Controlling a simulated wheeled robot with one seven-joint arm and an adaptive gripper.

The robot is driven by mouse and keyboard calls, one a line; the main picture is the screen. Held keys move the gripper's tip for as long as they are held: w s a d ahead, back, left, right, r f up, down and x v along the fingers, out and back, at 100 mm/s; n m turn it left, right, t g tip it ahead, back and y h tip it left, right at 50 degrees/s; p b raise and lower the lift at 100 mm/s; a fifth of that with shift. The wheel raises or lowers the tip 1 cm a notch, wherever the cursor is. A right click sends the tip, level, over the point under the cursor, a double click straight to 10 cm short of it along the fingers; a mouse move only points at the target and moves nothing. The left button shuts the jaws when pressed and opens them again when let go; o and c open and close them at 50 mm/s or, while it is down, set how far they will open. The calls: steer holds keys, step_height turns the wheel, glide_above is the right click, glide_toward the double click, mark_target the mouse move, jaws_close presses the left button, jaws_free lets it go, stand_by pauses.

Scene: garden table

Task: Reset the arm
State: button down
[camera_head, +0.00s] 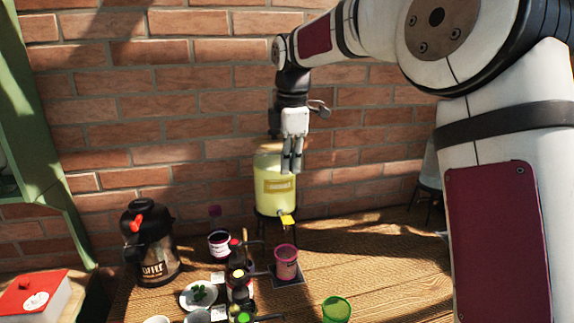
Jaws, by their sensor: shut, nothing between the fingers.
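My gripper (291,168) hangs fingers-down in the upper middle of the head view. Its fingers are together with nothing between them. It is in front of a yellow drink dispenser (276,190) and covers part of its upper right side. My arm reaches in from the right side of the view and bends down at the wrist.
A wooden table (355,255) stands against a brick wall. A black coffee pot (150,245), a plate (199,296), a pink cup (286,262) and a green cup (336,308) stand on it. A red-lidded box (35,295) is at left. The table's right part looks clear.

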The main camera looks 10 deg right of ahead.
steer(key=s+r+m+t, duration=0.1)
steer(key=s+r+m, duration=0.1)
steer(key=s+m, duration=0.5)
steer(key=s+r+m+t, duration=0.1)
steer(key=s+r+m, duration=0.15)
steer(key=s, duration=0.95)
steer(key=s+d+f+m+t, duration=0.1)
steer(key=s+f+m, duration=0.2)
steer(key=s, duration=0.4)
steer(key=s+d+f+m+t, duration=0.1)
steer(key=s+f+m, duration=0.2)
steer(key=s+m, duration=0.2)
steer(key=shift+s+d, duration=0.25)
steer(key=shift+s, duration=0.95)
steer(key=shift+m, duration=0.25)
